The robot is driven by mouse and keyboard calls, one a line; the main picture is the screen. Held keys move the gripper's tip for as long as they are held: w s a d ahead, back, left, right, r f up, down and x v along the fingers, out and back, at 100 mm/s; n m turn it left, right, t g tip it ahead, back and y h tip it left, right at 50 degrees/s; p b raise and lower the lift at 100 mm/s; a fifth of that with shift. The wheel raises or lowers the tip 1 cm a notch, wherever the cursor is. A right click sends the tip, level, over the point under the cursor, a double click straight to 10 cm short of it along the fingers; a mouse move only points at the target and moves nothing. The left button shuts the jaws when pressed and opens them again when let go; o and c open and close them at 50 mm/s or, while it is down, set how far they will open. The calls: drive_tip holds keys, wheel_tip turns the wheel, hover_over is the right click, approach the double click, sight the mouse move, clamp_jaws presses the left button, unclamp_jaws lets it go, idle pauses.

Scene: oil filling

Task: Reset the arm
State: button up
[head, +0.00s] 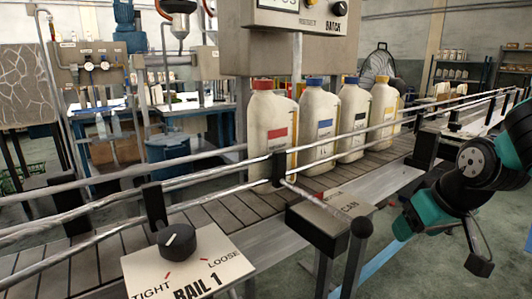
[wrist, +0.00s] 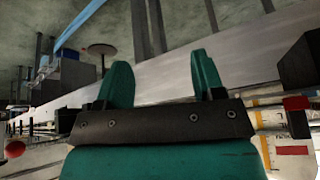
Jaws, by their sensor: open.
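My gripper (wrist: 161,70) shows in the wrist view with its two teal fingers spread apart and nothing between them. In the head view my teal and black arm hangs at the right, in front of the conveyor and clear of the bottles. Several white bottles stand upright in a row on the conveyor (head: 215,217): a red-capped one (head: 270,130), a blue-capped one (head: 318,120), a black-labelled one (head: 354,115) and a yellow-capped one (head: 384,105). Part of a bottle with a red label (wrist: 291,150) shows at the right of the wrist view.
Metal guide rails (head: 225,174) run along the conveyor. A RAIL 1 panel with a black knob (head: 177,241) is at the front left. A dark box with a lever (head: 359,230) juts out near the middle. A BATCH control box (head: 297,32) hangs above the bottles.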

drive_tip(key=s+d+f+m+g+h, duration=0.1)
drive_tip(key=s+f+m+g, duration=0.1)
drive_tip(key=s+f, duration=0.35)
drive_tip(key=s+a+r+n+g+y, duration=0.35)
drive_tip(key=s+a+r+n, duration=0.45)
drive_tip(key=s+a, duration=0.65)
wheel_tip(320, 180, up, 16)
drive_tip(key=m+p, duration=0.1)
drive_tip(key=p, duration=1.4)
drive_tip(key=shift+w+d, duration=0.35)
drive_tip(key=shift+f, duration=0.1)
